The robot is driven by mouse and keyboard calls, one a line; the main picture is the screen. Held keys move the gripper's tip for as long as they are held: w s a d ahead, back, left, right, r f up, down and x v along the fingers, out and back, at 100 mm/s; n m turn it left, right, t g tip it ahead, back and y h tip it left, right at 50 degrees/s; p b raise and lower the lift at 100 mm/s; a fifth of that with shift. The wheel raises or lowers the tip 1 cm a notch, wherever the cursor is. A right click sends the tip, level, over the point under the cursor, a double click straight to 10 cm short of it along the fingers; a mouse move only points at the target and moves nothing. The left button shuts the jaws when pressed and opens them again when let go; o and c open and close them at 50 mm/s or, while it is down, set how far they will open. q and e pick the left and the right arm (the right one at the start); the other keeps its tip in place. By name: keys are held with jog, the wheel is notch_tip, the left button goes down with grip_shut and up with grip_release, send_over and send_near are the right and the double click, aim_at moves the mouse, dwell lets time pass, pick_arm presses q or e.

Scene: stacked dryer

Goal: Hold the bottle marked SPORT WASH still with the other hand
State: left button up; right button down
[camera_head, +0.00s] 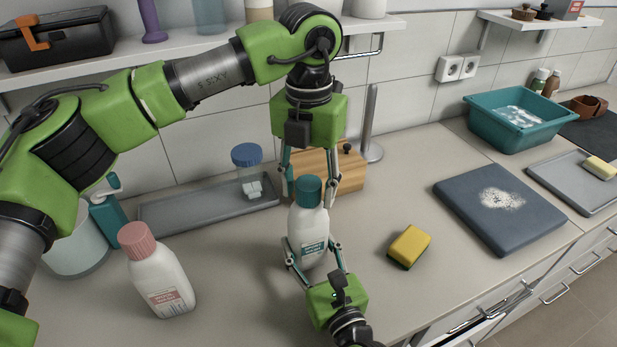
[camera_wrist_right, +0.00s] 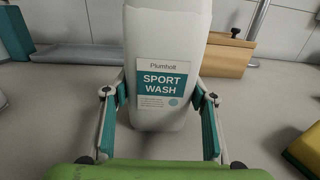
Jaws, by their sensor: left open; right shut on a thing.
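The SPORT WASH bottle (camera_head: 309,228) is white with a teal cap (camera_head: 308,191) and a teal label, and it stands upright on the counter. My right gripper (camera_head: 315,252) is shut on the bottle's lower body, one finger on each side, also seen in the right wrist view. My left gripper (camera_head: 308,185) points down from above, open, with a finger on each side of the cap; I cannot tell whether they touch it.
A white bottle with a pink cap (camera_head: 160,270) stands to the left. A yellow sponge (camera_head: 409,246) lies to the right, near a dark blue folded cloth or board (camera_head: 470,215). Behind are a grey tray (camera_head: 170,214), a clear blue-lidded jar (camera_head: 246,160) and a wooden block (camera_head: 350,175).

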pick_arm(q)
jog(key=shift+c, duration=0.3)
jog(key=c, duration=1.1)
jog(key=shift+o, duration=0.2)
jog(key=m, duration=0.5)
jog(key=shift+m, duration=0.3)
jog(key=m, duration=0.5)
jog(key=shift+m, duration=0.3)
jog(key=o, duration=1.3)
notch_tip(320, 180, up, 12)
